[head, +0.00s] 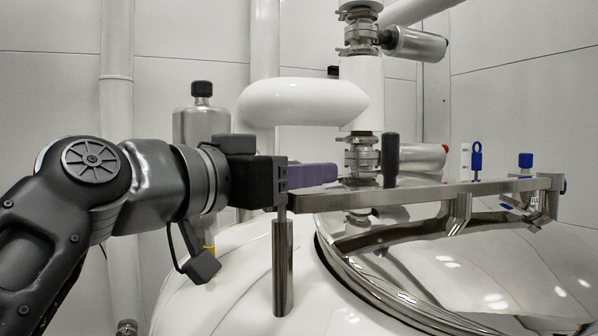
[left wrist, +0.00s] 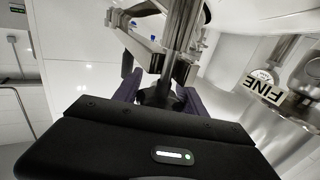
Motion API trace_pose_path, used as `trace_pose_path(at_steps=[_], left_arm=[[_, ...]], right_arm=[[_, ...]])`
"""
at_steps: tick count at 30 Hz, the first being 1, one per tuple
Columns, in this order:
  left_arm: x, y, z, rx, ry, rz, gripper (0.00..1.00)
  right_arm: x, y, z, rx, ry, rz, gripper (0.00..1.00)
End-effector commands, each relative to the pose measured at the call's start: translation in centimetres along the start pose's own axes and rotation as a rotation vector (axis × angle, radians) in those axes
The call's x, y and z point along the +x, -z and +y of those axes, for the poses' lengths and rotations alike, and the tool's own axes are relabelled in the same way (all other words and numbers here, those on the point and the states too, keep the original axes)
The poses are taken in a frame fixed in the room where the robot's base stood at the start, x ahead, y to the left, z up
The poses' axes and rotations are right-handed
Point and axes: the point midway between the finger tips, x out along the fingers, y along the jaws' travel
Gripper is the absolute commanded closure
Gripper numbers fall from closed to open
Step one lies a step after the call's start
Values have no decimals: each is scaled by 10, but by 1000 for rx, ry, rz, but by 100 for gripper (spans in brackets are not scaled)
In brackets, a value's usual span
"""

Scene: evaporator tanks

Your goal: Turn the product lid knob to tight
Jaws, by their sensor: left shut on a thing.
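The tank's product lid (head: 440,250) is a polished steel dome with a flat steel bar (head: 420,196) across it. My left gripper (head: 318,176) is at the left end of this bar, its purple fingers reaching right just behind it. In the left wrist view the fingers stand on either side of a dark knob (left wrist: 156,95), and the gripper is shut on it. The knob is mostly hidden by the gripper in the head view, so I cannot read its setting. My right gripper is not in view.
A black upright handle (head: 390,160) stands by the bar, right of my fingers. A steel post (head: 283,268) hangs below the gripper. A white pipe (head: 303,102) and valve stack rise behind. A grey bottle-shaped vessel (head: 201,128) stands behind my wrist.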

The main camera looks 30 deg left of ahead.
Motion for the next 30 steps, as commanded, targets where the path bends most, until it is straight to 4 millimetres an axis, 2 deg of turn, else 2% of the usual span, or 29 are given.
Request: trace_pose_path(at_steps=[2,16,30], left_arm=[[0,0,0,0,0,0,91],[0,-1,3,-2,-84,2,92],[-2,0,14,-1,-440,3,92]], right_arm=[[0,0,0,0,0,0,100],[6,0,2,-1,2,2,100],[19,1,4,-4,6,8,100]])
